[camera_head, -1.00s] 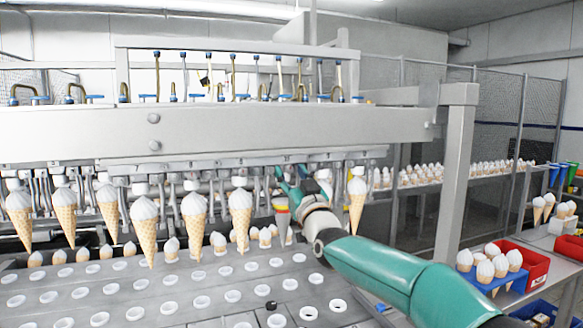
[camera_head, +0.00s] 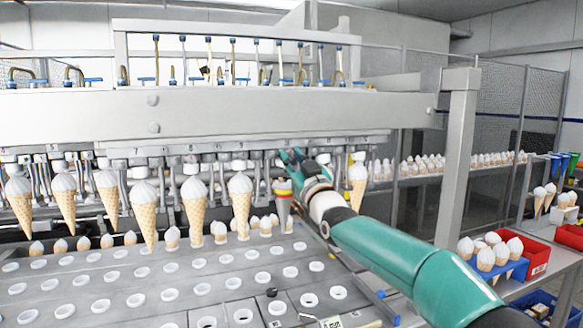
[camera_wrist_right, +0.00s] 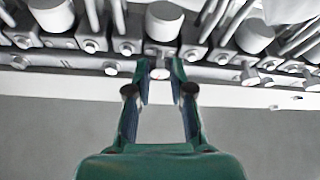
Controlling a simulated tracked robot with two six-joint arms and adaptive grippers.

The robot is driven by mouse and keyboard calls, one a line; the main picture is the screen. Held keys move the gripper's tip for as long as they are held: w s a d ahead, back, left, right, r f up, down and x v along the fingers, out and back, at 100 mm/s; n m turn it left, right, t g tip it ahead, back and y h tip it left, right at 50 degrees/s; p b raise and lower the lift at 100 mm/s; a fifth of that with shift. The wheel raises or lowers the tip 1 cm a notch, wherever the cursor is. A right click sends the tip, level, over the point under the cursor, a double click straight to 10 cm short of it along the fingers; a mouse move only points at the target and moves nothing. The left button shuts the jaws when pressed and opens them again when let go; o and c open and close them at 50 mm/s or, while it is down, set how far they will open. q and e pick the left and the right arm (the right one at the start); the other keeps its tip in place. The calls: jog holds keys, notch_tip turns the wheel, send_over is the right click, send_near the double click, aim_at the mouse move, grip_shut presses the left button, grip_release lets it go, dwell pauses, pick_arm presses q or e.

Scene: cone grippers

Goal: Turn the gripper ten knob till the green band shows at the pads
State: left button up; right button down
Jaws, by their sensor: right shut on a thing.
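My right gripper (camera_head: 290,157) reaches up under the machine's long beam from the right. In the wrist view its two fingers (camera_wrist_right: 159,72) are closed on a small round metal knob (camera_wrist_right: 160,73) on the beam's front edge. I cannot make out a green band at the pads. The pads holding this cone are too small to read. My left gripper is not in view.
Below lies a plate with white-rimmed holes (camera_head: 170,295). A beam post (camera_head: 457,160) stands behind my right arm.

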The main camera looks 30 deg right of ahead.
jog(key=shift+n+y, duration=0.7)
jog(key=shift+n, duration=0.8)
jog(key=c, duration=1)
grip_release()
jog(key=shift+c, duration=0.2)
jog(key=shift+s, duration=0.15)
jog(key=v, duration=1.1)
jog(key=shift+s+f, duration=0.25)
jog(key=shift+s, duration=0.05)
